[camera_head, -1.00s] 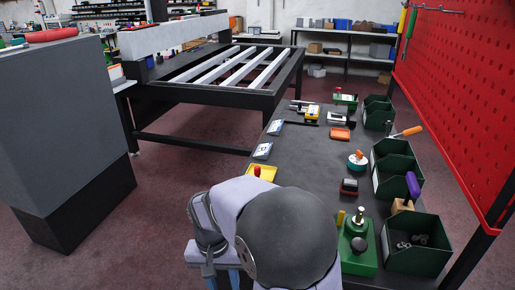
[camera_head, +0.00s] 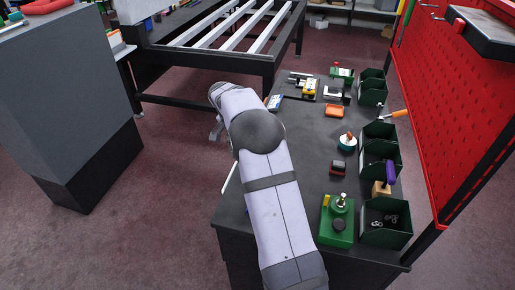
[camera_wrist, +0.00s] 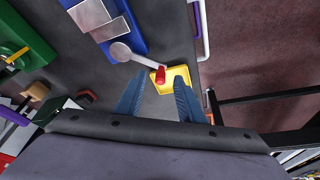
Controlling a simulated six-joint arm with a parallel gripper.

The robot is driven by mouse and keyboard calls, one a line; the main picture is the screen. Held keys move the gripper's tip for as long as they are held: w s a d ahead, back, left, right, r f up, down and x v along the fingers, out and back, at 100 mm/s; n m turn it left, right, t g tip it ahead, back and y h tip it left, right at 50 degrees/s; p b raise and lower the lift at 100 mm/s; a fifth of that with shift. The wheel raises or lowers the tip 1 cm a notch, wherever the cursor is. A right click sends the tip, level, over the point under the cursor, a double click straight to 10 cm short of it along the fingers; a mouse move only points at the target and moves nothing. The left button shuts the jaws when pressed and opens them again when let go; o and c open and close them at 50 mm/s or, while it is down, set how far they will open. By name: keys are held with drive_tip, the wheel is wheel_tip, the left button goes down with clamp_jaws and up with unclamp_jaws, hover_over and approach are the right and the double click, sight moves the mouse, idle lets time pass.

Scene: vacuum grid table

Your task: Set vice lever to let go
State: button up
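In the wrist view a blue block with grey plates (camera_wrist: 98,20), which looks like the vice, lies at the top. A grey lever with a round hub (camera_wrist: 121,52) reaches from it towards a red knob (camera_wrist: 159,75). I cannot tell whether the knob belongs to the lever or to the yellow box (camera_wrist: 180,78) behind it. In the head view my arm hides the blue block, the yellow box and the gripper.
A green device (camera_head: 337,222) stands on the dark table (camera_head: 300,135). Green bins (camera_head: 386,234) line the right side below a red pegboard (camera_head: 440,120).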

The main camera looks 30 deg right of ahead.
drive_tip(key=shift+w+d+f+p, duration=0.3)
drive_tip(key=shift+d+f+p, duration=0.35)
drive_tip(key=shift+f, duration=0.4)
drive_tip(key=shift+w+d+f+p, duration=0.3)
drive_tip(key=shift+d+f+p, duration=0.15)
drive_tip(key=shift+d+f, duration=0.55)
drive_tip(key=shift+w+d+f+p, duration=0.3)
drive_tip(key=shift+d+f+p, duration=0.3)
drive_tip(key=shift+f, duration=0.55)
clamp_jaws()
